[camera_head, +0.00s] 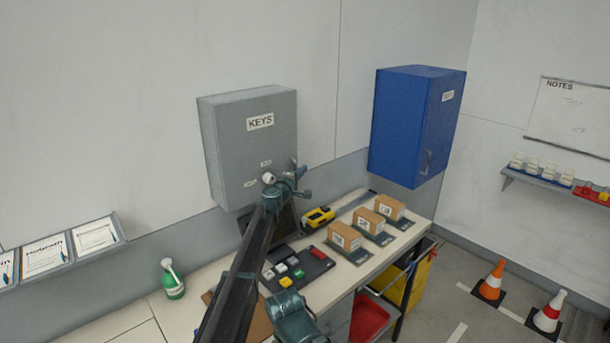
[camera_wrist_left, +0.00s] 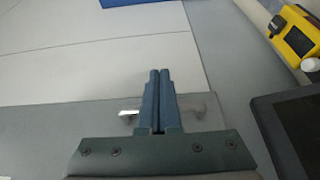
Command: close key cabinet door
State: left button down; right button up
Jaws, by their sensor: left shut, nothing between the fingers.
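The grey key cabinet (camera_head: 228,155) with a KEYS label hangs on the wall in the middle of the head view. Its door looks flush with the box or nearly so; I see no clear gap, and part of the lower right is hidden by my arm. My left gripper (camera_head: 300,174) is at the door's right edge, near the handle. In the left wrist view its fingers (camera_wrist_left: 158,78) are shut and empty, with the grey door face (camera_wrist_left: 50,125) and a metal handle (camera_wrist_left: 129,117) behind them. Contact cannot be told. My right gripper is not in view.
A blue cabinet (camera_head: 410,125) hangs to the right. The bench below holds a yellow device (camera_head: 319,216), several boxes (camera_head: 366,219), a dark button panel (camera_head: 310,268) and a green bottle (camera_head: 174,284). Cones (camera_head: 492,281) stand on the floor. The wall between the cabinets is clear.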

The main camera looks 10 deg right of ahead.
pick_arm(q)
jog(key=shift+w+a+r, duration=0.1)
jog(key=shift+w+a, duration=0.15)
jog(key=shift+w, duration=0.25)
